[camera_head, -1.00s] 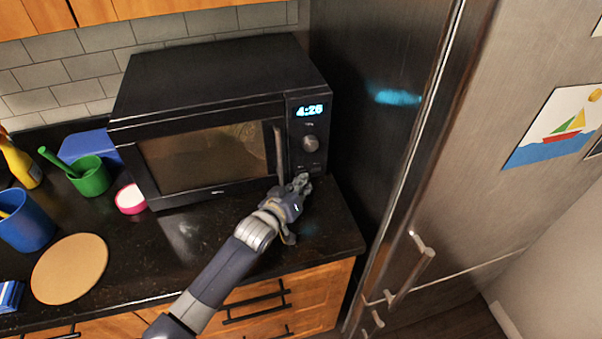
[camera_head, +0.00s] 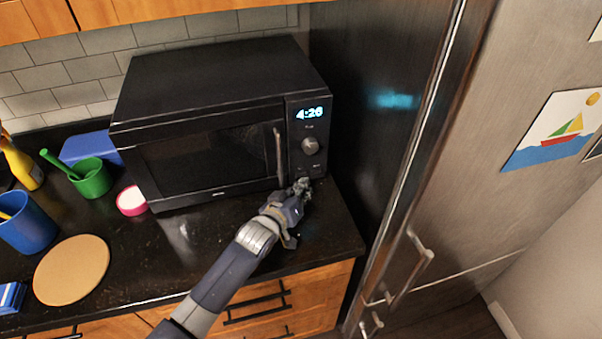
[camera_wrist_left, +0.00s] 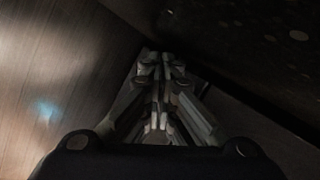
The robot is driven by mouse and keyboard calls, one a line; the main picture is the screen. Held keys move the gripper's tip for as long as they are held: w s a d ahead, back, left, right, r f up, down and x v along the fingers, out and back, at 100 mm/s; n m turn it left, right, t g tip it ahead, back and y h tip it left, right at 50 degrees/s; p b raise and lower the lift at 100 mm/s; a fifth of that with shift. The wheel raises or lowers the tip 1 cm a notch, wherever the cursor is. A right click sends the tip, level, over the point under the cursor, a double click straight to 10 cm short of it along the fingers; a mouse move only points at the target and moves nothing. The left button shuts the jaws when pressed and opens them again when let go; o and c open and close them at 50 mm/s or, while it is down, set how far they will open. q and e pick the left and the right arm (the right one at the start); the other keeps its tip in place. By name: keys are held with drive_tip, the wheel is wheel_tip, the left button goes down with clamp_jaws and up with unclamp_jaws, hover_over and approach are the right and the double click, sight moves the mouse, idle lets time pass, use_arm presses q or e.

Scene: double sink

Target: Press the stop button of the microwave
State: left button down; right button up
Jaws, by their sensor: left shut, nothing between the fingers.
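The black microwave (camera_head: 215,82) stands on the dark counter with its door shut and its window dark. Its control panel (camera_head: 295,130) on the right has a lit clock display (camera_head: 310,113) and a round knob (camera_head: 310,146). Small buttons sit low on the panel, partly hidden by my left gripper (camera_head: 302,186). The gripper is shut and empty, its fingertips at the panel's lower edge, just below the knob. Whether they touch a button cannot be told. In the left wrist view the closed fingers (camera_wrist_left: 162,75) point away from the camera. My right gripper is not in view.
A steel fridge (camera_head: 375,130) stands close on the right. On the left of the counter (camera_head: 180,245) are a green cup (camera_head: 92,178), a pink-rimmed bowl (camera_head: 132,201), a blue cup (camera_head: 28,228) and a round board (camera_head: 72,270).

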use_arm(q)
drive_tip(key=shift+s+d, duration=0.1)
drive_tip(key=shift+s, duration=0.05)
drive_tip(key=shift+s+d+r+p, duration=0.1)
drive_tip(key=shift+s+d+p, duration=0.2)
drive_tip(key=shift+s+p, duration=0.45)
drive_tip(key=shift+s+d+r+p, duration=0.1)
drive_tip(key=shift+s+d+p, duration=0.2)
drive_tip(key=shift+s, duration=0.7)
drive_tip(key=shift+s+d+f, duration=0.1)
drive_tip(key=shift+s+d, duration=0.05)
drive_tip(key=shift+s, duration=0.4)
drive_tip(key=shift+s+f, duration=0.1)
